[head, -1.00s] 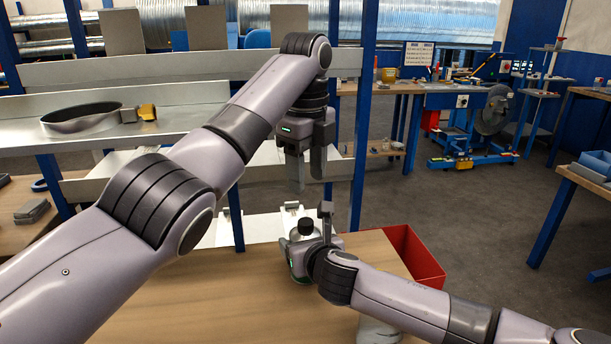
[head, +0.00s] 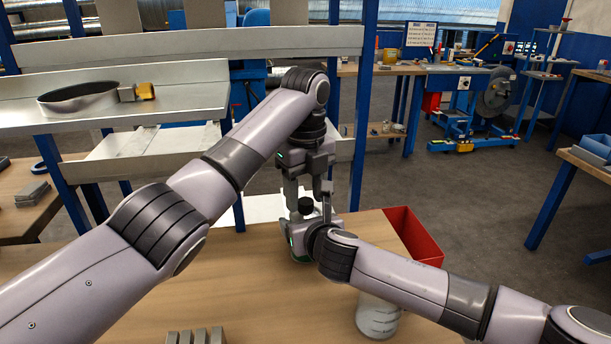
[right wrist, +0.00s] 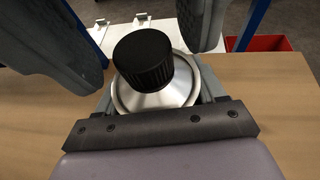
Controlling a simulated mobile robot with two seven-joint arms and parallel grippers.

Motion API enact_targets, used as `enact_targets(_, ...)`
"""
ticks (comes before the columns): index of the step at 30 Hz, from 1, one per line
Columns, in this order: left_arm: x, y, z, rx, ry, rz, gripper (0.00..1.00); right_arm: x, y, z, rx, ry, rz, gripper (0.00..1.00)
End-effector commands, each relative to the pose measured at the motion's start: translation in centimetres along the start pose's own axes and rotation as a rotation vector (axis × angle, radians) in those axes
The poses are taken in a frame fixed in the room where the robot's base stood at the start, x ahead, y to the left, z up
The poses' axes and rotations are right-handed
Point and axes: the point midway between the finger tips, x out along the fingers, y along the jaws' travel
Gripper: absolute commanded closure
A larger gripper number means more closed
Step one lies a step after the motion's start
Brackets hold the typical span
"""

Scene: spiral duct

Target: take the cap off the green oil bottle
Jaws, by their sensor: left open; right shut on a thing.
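The bottle shows its black ribbed cap (head: 305,205) and, in the right wrist view, its round silver top (right wrist: 155,97) below the cap (right wrist: 143,60). The cap sits on the top. My right gripper (head: 308,225) is shut on the bottle above the wooden table. My left gripper (head: 306,192) is open and points down over the cap. In the right wrist view its grey fingers (right wrist: 146,55) stand on either side of the cap, with a visible gap at the right.
A white container (head: 377,316) stands on the wooden table (head: 260,295) near my right forearm. Grey blocks (head: 195,338) lie at the front edge. A red bin (head: 422,245) is at the table's right. A metal shelf (head: 190,105) with a ring-shaped band (head: 80,100) is behind.

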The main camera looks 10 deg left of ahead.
Motion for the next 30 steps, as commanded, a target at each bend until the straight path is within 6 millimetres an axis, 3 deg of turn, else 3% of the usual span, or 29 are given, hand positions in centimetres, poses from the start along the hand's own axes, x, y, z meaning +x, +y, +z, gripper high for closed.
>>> enact_targets(10,0.48,-0.01,0.02,-0.001,-0.001,-0.001,0.48,-0.01,0.03,0.05,0.0,-0.001,0.001,1.0)
enact_targets(11,0.48,0.0,0.02,-0.001,-0.001,-0.001,0.55,-0.01,0.03,0.05,0.0,-0.001,0.001,1.0)
enact_targets(15,0.47,0.0,0.02,-0.001,0.0,-0.001,1.0,-0.01,0.03,0.05,0.0,-0.001,0.001,1.0)
enact_targets(19,0.47,0.0,0.02,-0.001,0.0,-0.001,1.0,-0.01,0.03,0.05,0.0,-0.001,0.001,1.0)
enact_targets(20,0.46,0.0,0.01,-0.001,0.0,-0.001,0.63,-0.01,0.03,0.05,0.0,-0.001,0.001,1.0)
enact_targets(21,0.46,0.0,0.01,-0.001,0.0,-0.001,0.5,-0.01,0.03,0.05,0.0,-0.001,0.001,1.0)
enact_targets(22,0.46,0.0,0.01,-0.001,0.0,-0.001,0.44,-0.01,0.02,0.05,0.0,-0.001,0.001,1.0)
enact_targets(30,0.38,-0.01,0.01,-0.001,0.0,-0.001,0.44,-0.01,0.02,0.05,0.0,-0.001,0.001,1.0)
